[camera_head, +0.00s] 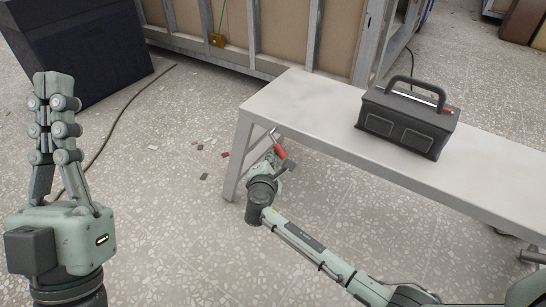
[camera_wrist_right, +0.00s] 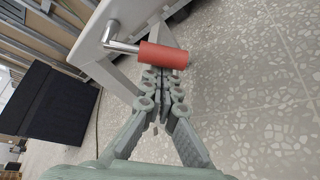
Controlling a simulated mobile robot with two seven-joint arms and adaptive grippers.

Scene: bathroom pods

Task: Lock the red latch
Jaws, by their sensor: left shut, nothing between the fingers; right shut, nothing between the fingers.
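The red latch (camera_head: 280,152) is a red cylindrical grip on a bent metal rod at the near left end of the white table. In the right wrist view the red grip (camera_wrist_right: 163,56) sticks out to the right from the rod, just beyond my fingertips. My right gripper (camera_wrist_right: 160,80) is shut and empty, its tips right at the underside of the grip; I cannot tell whether they touch. In the head view my right gripper (camera_head: 274,158) is partly hidden by its own wrist. My left gripper (camera_head: 54,82) is shut and empty, pointing up at the far left, away from the table.
The white table (camera_head: 310,105) carries a dark toolbox (camera_head: 408,118) with a handle. A dark box (camera_head: 80,45) stands at the upper left, beside a framed wall panel (camera_head: 285,28). A cable and small scraps lie on the speckled floor. The floor between my arms is mostly clear.

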